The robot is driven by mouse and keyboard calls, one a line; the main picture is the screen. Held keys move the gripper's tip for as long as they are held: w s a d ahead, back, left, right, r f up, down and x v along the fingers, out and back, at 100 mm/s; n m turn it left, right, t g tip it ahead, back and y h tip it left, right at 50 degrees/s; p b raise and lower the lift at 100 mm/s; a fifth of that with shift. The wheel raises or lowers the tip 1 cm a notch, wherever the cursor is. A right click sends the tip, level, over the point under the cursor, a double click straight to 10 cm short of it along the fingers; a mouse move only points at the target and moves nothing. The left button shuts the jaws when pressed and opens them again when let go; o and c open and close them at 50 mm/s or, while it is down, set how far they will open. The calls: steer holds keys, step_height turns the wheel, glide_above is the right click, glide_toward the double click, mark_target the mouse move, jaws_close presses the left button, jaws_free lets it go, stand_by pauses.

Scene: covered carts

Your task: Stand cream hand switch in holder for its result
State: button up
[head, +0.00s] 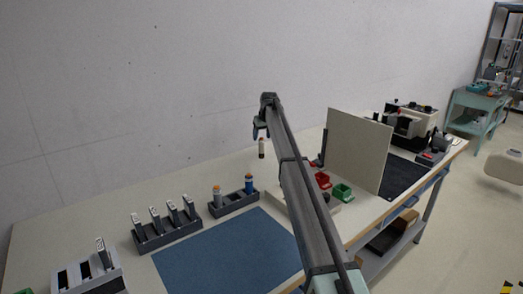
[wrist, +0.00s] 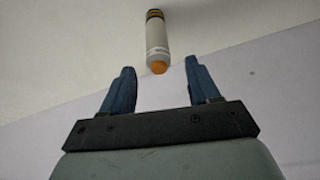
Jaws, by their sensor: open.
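A cream cylinder, which looks like the cream hand switch (head: 262,150), is at the back of the bench, just below my gripper (head: 261,132). In the wrist view the cream hand switch (wrist: 157,36) has an orange end and dark and tan bands at the other end. It lies beyond the fingertips, in line with the gap of my gripper (wrist: 158,80), apart from both fingers. My gripper is open and empty.
A dark rack (head: 165,236) with several grey handles and a grey box (head: 88,275) stand at left. A blue mat (head: 228,258) is bare. An upright cream panel (head: 357,150), red bin (head: 323,180) and green bin (head: 342,192) stand right of my arm.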

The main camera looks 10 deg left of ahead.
mark_target(261, 140)
steer(key=shift+x, duration=2.25)
jaws_close()
steer(key=shift+w+r, duration=0.1)
